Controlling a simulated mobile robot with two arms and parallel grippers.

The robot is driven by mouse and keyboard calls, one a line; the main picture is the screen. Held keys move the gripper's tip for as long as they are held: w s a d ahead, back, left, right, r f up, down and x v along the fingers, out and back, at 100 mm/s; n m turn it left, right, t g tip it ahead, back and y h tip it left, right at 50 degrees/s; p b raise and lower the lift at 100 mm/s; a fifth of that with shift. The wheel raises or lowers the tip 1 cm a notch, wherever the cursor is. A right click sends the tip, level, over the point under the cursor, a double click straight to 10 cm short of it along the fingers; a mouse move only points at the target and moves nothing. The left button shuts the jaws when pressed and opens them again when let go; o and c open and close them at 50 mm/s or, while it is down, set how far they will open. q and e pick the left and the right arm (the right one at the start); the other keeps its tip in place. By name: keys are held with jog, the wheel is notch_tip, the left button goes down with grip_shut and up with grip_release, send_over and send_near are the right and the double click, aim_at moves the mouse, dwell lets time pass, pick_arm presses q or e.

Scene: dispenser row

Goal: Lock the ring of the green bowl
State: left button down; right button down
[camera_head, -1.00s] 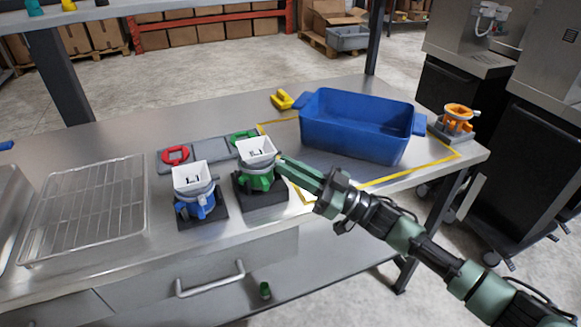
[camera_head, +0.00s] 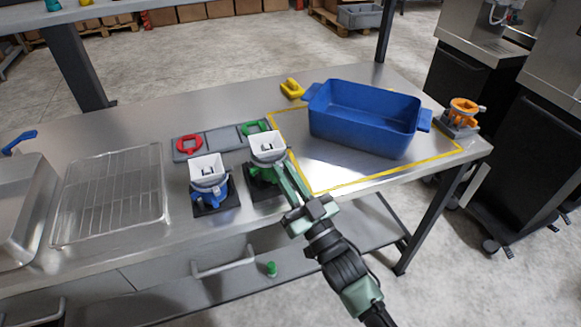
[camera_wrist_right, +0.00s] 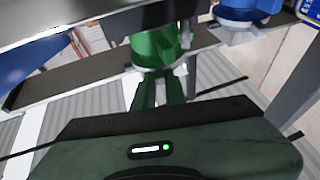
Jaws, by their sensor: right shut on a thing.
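The green bowl (camera_head: 258,174) stands upright on a dark base plate on the steel table, with a white square hopper (camera_head: 267,145) on top. Its grey ring (camera_head: 270,161) goes around the unit just under the hopper. My right gripper (camera_head: 285,183) reaches in from the front right at the bowl's near right side. In the right wrist view its fingers (camera_wrist_right: 163,90) meet the green bowl (camera_wrist_right: 155,45) near the ring. It is shut on a part of the ring, seemingly its handle; the fingers largely hide the contact. My left gripper is out of view.
A blue bowl unit (camera_head: 208,188) stands close to the left. Behind are a grey tray (camera_head: 222,138) with a red ring (camera_head: 187,144) and a green ring (camera_head: 254,127). A blue bin (camera_head: 360,125) stands right, an orange unit (camera_head: 462,112) beyond, a wire rack (camera_head: 110,195) left.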

jog(key=shift+s+a+m+t+h, duration=0.2)
jog(key=shift+m+t+h, duration=0.25)
jog(key=shift+h, duration=0.45)
jog(key=shift+a, duration=0.1)
jog(key=c, duration=1.7)
grip_release()
jog(key=b+v, duration=0.1)
jog(key=v, duration=0.6)
jog(key=shift+s+f+b, duration=0.15)
jog(key=shift+s+b, duration=0.15)
jog(key=shift+b, duration=0.05)
